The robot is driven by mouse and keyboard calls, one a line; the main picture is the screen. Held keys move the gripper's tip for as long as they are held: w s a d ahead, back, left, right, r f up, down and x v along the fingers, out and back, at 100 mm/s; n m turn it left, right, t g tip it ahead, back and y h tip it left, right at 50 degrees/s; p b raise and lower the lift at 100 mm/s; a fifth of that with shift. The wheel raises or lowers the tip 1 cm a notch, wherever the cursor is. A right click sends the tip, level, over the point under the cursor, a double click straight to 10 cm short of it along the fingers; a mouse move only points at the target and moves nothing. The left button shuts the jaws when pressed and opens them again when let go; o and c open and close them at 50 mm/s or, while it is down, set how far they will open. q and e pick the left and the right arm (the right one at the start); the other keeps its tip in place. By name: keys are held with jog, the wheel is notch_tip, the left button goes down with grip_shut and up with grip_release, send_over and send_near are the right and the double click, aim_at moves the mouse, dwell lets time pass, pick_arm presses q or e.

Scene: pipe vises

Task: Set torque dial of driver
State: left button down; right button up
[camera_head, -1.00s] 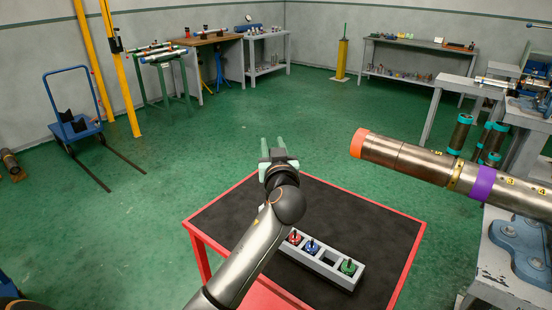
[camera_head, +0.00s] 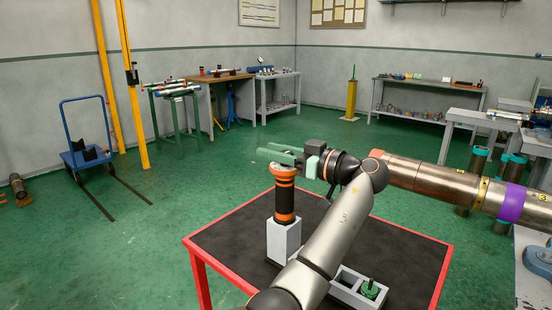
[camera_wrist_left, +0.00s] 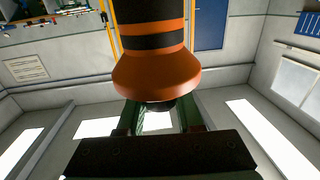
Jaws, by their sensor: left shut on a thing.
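The driver (camera_head: 285,200) is an orange and black banded cylinder. It stands upright in a pale grey block holder (camera_head: 283,240) on the red-framed table. My left gripper (camera_head: 272,153) reaches in from the right, its green fingers level at the driver's top. In the left wrist view, which is upside down, the flared orange end of the driver (camera_wrist_left: 155,72) sits close to the fingers. A dark piece at that end lies between them, and the jaws are shut on it. Any dial marks are not readable. My right gripper is not in view.
The black-topped, red-edged table (camera_head: 235,232) carries a grey tray (camera_head: 343,292) with a green-based bit (camera_head: 370,288); my arm hides part of it. A long metal pipe (camera_head: 440,178) runs close on the right, behind my wrist.

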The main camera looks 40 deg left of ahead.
pick_arm(q)
jog(key=shift+s+n+g, duration=0.2)
jog(key=shift+n+g, duration=0.6)
jog(key=shift+g, duration=0.4)
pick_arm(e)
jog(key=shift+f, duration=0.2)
pick_arm(q)
jog(key=shift+g, duration=0.3)
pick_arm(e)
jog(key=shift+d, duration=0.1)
pick_arm(q)
jog(key=c, duration=0.6)
grip_release()
jog(key=shift+o, duration=0.2)
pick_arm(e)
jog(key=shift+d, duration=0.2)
